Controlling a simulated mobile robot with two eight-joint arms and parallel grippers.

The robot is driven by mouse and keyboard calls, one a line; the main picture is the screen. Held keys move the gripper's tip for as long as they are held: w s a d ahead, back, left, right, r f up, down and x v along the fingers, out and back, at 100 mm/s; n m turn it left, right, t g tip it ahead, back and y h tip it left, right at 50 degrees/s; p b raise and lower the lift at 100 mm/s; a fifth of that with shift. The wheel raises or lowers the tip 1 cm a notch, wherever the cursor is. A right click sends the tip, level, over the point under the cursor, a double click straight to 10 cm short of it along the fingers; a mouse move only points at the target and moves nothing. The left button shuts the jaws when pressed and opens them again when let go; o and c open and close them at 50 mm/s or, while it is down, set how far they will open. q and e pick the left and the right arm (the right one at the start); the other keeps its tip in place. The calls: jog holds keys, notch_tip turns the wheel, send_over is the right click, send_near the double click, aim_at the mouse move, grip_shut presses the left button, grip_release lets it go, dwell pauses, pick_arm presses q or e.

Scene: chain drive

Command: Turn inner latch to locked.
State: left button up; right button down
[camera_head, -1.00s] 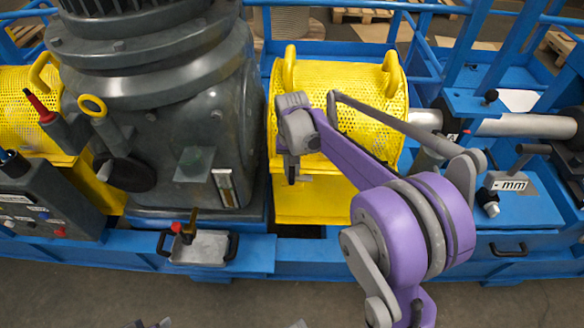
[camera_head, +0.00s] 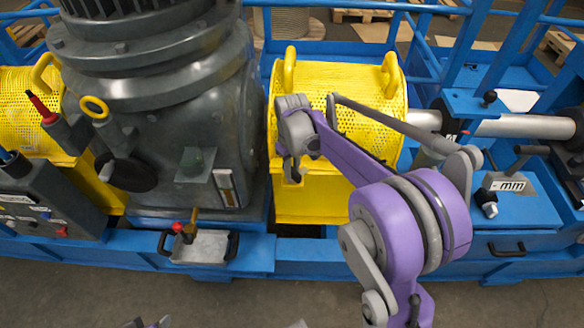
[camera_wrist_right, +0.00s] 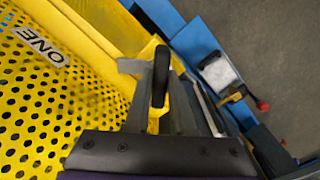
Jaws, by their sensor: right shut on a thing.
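The yellow perforated guard (camera_head: 335,95) stands right of the dark gearbox, with a plain yellow panel below its mesh. It fills the left of the right wrist view (camera_wrist_right: 45,95). The inner latch shows there as a black lever (camera_wrist_right: 160,75) by the guard's edge. My right gripper (camera_head: 293,173) is at the guard's lower left front, by the gearbox side. It is shut on the latch lever, which lies between its fingers in the wrist view. In the head view the gripper hides most of the latch. My left gripper does not show clearly.
The dark gearbox (camera_head: 195,130) stands close left of my right gripper. Yellow lifting handles (camera_head: 289,70) rise from the guard. The floor in front is clear.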

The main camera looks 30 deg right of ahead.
jog(key=n, duration=0.5)
jog(key=shift+n, duration=0.3)
jog(key=shift+n+p, duration=0.35)
jog(key=shift+n, duration=1.75)
jog(key=c, duration=0.8)
grip_release()
jog(key=shift+o, duration=0.2)
notch_tip(320, 180, up, 11)
jog(key=p, duration=0.1)
jog(key=shift+f, duration=0.1)
